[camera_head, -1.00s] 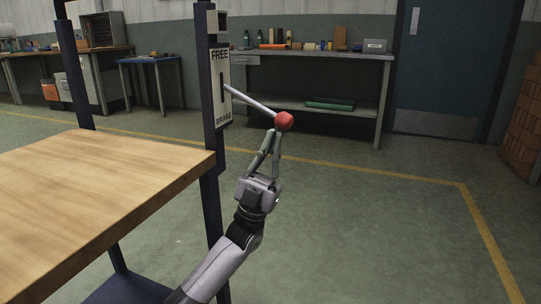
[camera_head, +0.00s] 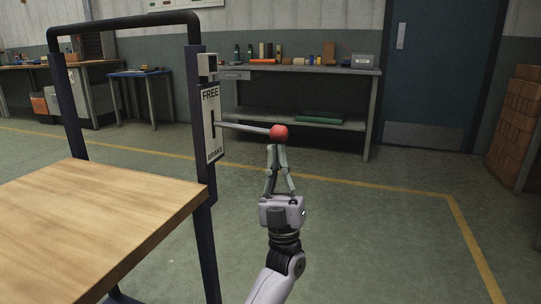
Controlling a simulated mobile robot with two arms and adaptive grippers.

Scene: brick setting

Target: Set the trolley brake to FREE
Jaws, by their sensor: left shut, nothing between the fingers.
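The trolley (camera_head: 110,215) has a wooden top and a dark blue upright frame on the left. A white brake plate (camera_head: 209,148) on its near post reads FREE at the top and BRAKE at the bottom. A grey brake lever (camera_head: 243,127) sticks out to the right from the plate's slot, close to level, about midway between the two words. It ends in a red knob (camera_head: 279,132). My left gripper (camera_head: 277,148) is shut and empty, with its fingertips just below the knob. I cannot tell whether they touch it. My right gripper is not in view.
A workbench (camera_head: 300,70) with several small items stands behind, by a blue door (camera_head: 425,85). A brick stack (camera_head: 515,125) is at the right. The floor (camera_head: 370,235) right of the trolley is clear, with a yellow line.

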